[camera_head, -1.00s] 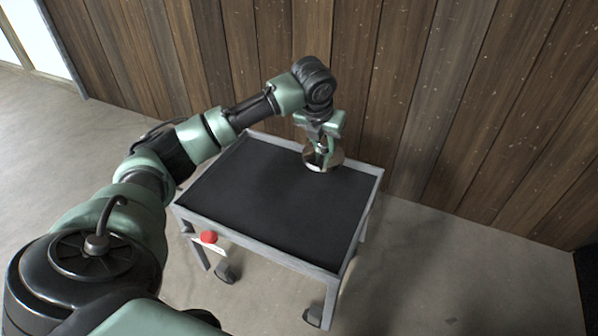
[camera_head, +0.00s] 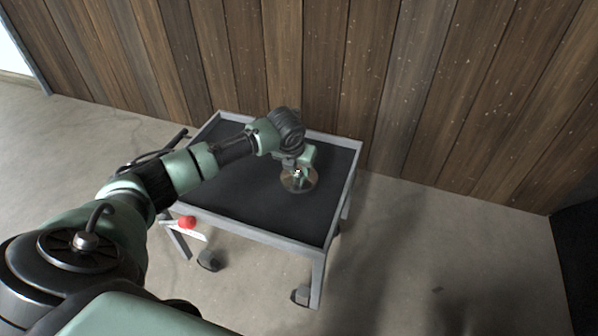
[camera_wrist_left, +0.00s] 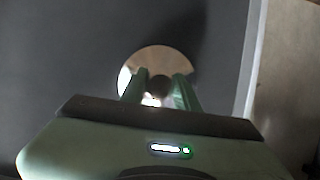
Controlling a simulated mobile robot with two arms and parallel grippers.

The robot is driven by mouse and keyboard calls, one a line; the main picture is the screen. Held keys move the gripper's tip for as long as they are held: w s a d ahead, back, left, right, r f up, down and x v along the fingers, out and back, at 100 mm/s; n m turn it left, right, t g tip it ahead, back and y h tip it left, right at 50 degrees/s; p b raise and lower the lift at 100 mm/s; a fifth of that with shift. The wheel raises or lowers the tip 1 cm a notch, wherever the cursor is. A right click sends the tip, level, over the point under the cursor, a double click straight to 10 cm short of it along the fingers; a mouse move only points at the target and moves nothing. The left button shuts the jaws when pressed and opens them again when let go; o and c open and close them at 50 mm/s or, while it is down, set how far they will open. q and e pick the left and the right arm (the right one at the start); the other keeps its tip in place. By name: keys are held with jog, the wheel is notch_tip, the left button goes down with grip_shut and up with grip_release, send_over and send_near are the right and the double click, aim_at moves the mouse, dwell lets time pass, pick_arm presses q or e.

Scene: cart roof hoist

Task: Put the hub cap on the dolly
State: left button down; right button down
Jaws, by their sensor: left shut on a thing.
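The hub cap (camera_head: 311,181) is a round, shiny metal disc over the right part of the dolly's black top. My left gripper (camera_head: 299,177) is shut on it from above. In the left wrist view, the hub cap (camera_wrist_left: 158,56) lies between the two green fingers of the left gripper (camera_wrist_left: 157,92), which cover part of it. The dolly (camera_head: 258,217) is a grey-framed cart with a flat dark top and a raised rim. I cannot tell whether the hub cap touches the top. My right gripper is not in view.
A wooden plank wall (camera_head: 420,90) stands close behind the dolly. A red knob (camera_head: 187,222) sticks out at the dolly's front left. The rest of the dolly's top is bare. Open concrete floor (camera_head: 430,260) lies to the right, with a dark object (camera_head: 578,250) at the far right edge.

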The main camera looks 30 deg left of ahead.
pick_arm(q)
jog(key=shift+f, duration=0.55)
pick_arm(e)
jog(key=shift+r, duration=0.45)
pick_arm(q)
jog(key=c, duration=1.1)
grip_release()
jog(key=shift+o, duration=0.2)
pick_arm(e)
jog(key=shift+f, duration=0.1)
pick_arm(q)
jog(key=p+v, duration=0.3)
jog(key=v, duration=0.9)
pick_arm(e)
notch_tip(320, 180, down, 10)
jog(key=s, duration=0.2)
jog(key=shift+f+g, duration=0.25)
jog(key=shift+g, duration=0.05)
